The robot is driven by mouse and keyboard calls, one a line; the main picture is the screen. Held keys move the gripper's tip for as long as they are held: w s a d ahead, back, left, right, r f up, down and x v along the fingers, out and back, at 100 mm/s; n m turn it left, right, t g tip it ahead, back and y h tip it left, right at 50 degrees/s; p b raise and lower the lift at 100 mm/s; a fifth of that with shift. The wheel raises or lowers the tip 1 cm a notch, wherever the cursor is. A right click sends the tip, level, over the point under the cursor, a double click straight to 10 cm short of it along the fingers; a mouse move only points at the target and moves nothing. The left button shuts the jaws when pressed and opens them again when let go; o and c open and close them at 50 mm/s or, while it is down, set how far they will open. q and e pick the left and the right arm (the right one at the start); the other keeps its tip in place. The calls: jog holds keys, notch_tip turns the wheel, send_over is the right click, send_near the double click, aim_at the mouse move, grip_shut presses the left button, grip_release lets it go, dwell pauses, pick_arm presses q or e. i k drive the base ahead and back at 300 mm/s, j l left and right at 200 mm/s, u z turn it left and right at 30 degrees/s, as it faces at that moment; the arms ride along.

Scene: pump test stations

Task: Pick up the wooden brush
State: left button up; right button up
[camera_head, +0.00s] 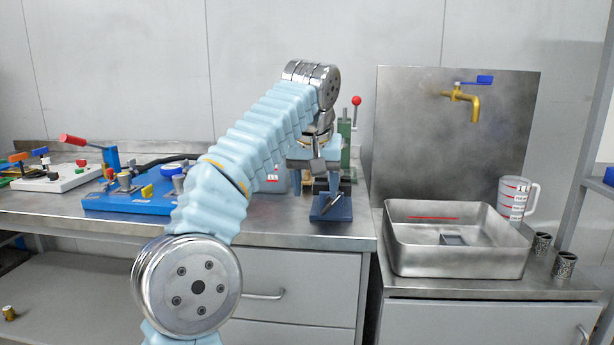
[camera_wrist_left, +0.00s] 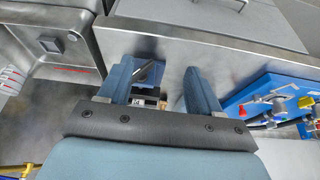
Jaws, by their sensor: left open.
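No wooden brush can be clearly made out in either view; my left arm and gripper hide part of the bench. My left gripper (camera_head: 328,192) points down over the bench's right end, near its front edge. In the left wrist view the gripper (camera_wrist_left: 160,72) has its two blue fingers apart. A blue block (camera_head: 340,210) with a dark slot stands below it and also shows between the fingers in the wrist view (camera_wrist_left: 148,72). A small tan piece (camera_wrist_left: 164,104) shows near the finger base; I cannot tell what it is. My right gripper is not in view.
A blue pump board (camera_head: 125,203) with a red-handled lever is on the left of the bench (camera_head: 270,228). A green press with a red knob (camera_head: 356,101) stands behind the gripper. A steel sink (camera_head: 455,262), brass tap (camera_head: 470,101) and measuring jug (camera_head: 514,198) are at the right.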

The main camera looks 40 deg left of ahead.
aim_at(307, 180)
jog(key=i+j, duration=0.85)
jog(key=j, duration=0.2)
jog(key=k+j, duration=0.2)
jog(key=k, duration=0.1)
